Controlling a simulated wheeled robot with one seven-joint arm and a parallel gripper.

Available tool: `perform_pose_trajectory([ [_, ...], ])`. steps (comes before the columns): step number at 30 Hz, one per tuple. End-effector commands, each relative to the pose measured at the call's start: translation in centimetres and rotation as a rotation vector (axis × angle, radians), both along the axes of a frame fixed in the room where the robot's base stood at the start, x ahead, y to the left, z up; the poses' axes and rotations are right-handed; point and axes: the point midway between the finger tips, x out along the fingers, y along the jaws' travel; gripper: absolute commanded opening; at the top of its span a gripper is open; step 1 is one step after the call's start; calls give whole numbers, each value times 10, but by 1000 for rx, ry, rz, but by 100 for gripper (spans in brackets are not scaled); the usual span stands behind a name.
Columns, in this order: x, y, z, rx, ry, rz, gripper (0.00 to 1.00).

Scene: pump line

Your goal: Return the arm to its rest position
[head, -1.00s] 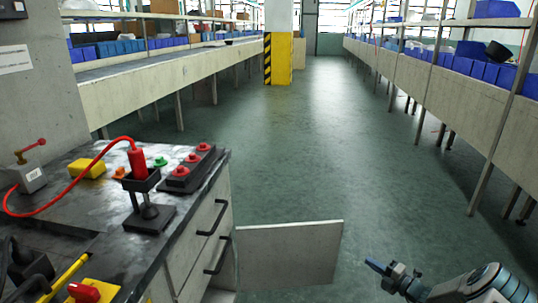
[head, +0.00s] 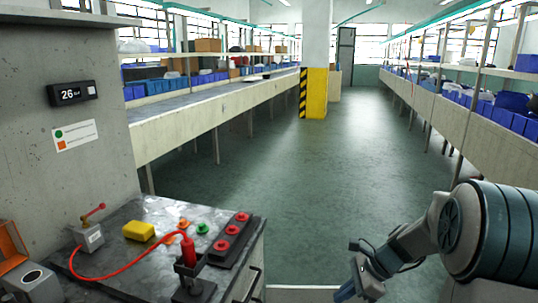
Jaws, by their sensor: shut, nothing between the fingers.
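My gripper (head: 346,292) is at the bottom right of the head view, low over the aisle and apart from the bench. Its blue fingertips are close together with nothing between them, partly cut by the bottom edge. My arm (head: 420,240) reaches in from the right edge, bent down toward the gripper. The workbench (head: 130,212) stands at the lower left against a grey wall.
On the bench are a red probe (head: 187,256) in a black stand with a red cable, a red-button box (head: 228,239), a yellow block (head: 139,230) and a grey lever box (head: 88,236). A display reading 26 (head: 73,93) hangs on the wall. The aisle floor (head: 310,180) is clear, with shelving along both sides.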

Motion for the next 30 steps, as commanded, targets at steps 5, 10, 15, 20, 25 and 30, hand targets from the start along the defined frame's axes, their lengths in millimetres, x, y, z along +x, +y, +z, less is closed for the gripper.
perform_pose_trajectory([
  [5, -44, 23, 72, -196, -162, 335, 0],
  [10, -86, 34, 123, -359, -304, 656, 0],
  [15, -127, 39, 170, -511, -438, 978, 0],
  [20, -160, 38, 204, -634, -547, 1258, 0],
  [25, -180, 36, 223, -717, -618, 1457, 0],
  [30, -187, 34, 226, -746, -642, 1531, 0],
])
